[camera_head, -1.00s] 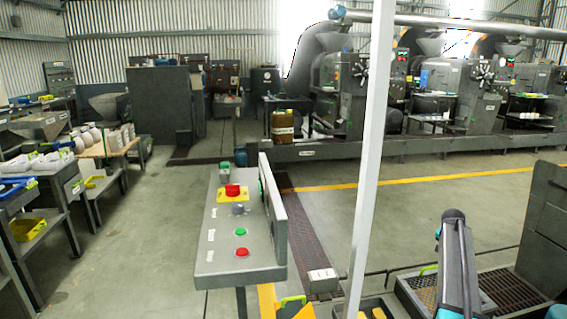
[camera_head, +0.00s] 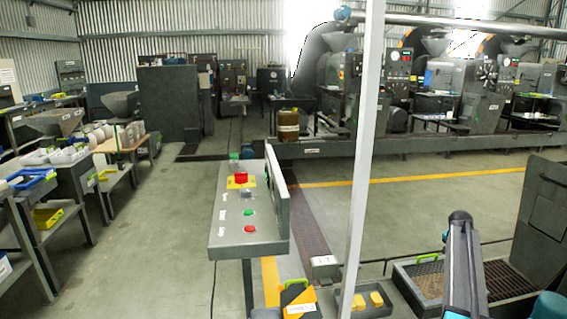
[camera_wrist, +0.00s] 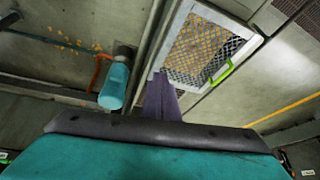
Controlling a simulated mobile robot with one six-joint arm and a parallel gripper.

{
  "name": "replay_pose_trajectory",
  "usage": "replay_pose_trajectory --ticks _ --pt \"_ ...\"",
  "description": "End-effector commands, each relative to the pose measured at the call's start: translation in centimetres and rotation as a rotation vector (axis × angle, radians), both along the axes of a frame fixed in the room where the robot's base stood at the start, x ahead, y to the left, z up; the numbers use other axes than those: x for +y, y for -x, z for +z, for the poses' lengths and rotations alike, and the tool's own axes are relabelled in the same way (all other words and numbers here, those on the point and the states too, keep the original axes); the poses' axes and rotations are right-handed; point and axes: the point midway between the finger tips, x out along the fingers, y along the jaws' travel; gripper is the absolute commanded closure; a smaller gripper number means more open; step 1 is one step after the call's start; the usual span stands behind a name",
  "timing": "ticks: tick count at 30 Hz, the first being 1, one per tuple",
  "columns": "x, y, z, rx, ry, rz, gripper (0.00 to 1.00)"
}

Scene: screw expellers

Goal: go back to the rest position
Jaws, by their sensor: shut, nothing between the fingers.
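My arm link, dark with teal parts, rises at the lower right of the head view, above the floor beside a mesh-bottomed tray (camera_head: 402,282). The wrist view looks down on the same kind of mesh tray (camera_wrist: 247,48), with yellow-orange bits and a green handle. A broad teal and dark part of my own arm fills the bottom of that view. No held object shows.
A grey control panel (camera_head: 222,232) with red and green buttons stands in front of me. A pale post (camera_head: 362,160) rises right of it. Benches with bins line the left. Screw expellers (camera_head: 345,90) stand at the back. Free floor (camera_head: 150,240) lies left of the panel.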

Motion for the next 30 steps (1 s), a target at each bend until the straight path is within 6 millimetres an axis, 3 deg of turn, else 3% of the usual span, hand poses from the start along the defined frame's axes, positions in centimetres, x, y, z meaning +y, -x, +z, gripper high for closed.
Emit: replay_pose_trajectory --ticks 10,20,23,30 --pt "2.6 0.3 -2.3 0.028 -0.018 0.041 1.0" --pt "7.9 1.3 -6.8 0.087 -0.053 0.126 1.0" --pt "10.3 2.0 -8.8 0.115 -0.071 0.166 1.0" --pt "19.2 5.5 -15.4 0.216 -0.132 0.313 1.0"
